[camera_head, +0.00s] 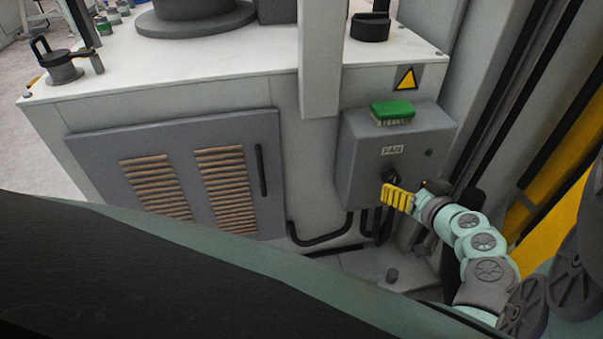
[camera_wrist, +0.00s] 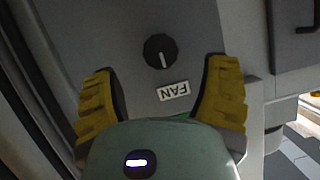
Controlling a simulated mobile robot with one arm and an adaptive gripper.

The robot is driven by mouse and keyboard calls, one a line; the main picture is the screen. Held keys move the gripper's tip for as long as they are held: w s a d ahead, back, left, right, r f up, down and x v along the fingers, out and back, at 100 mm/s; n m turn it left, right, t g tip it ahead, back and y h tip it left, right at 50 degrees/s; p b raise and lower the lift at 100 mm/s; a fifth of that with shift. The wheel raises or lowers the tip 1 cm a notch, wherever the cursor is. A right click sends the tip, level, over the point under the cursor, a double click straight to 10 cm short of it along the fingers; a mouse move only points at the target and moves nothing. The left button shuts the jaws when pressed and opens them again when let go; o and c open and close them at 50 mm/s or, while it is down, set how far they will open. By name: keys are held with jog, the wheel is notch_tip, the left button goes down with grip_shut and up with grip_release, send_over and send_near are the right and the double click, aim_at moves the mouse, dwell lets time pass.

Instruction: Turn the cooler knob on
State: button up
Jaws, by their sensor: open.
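The cooler knob (camera_wrist: 160,51) is a round black dial with a white pointer line, on a grey control box (camera_head: 359,151) with a FAN label (camera_wrist: 173,92). In the wrist view the pointer runs from the knob's middle towards the label. In the head view the knob (camera_head: 390,174) is partly hidden behind my gripper (camera_head: 390,196). My gripper has yellow ribbed fingers. In the wrist view it (camera_wrist: 160,88) is open and empty, with the fingers wide apart on either side of the label. The knob lies beyond the fingertips, between their lines, and I see no contact.
A green-topped part (camera_head: 393,110) sits on the box's top and a small green dot (camera_head: 429,153) is on its front. A vented door (camera_head: 180,175) is to the left. Black pipes (camera_head: 322,237) run below the box. A yellow panel (camera_head: 555,215) stands at the right.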

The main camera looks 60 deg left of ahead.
aim_at(394, 182)
jog(key=shift+x, duration=3.2)
jog(key=shift+o, duration=0.3)
jog(key=shift+s, duration=0.15)
jog(key=shift+d+b, duration=0.15)
jog(key=shift+b, duration=0.2)
jog(key=c, duration=1.2)
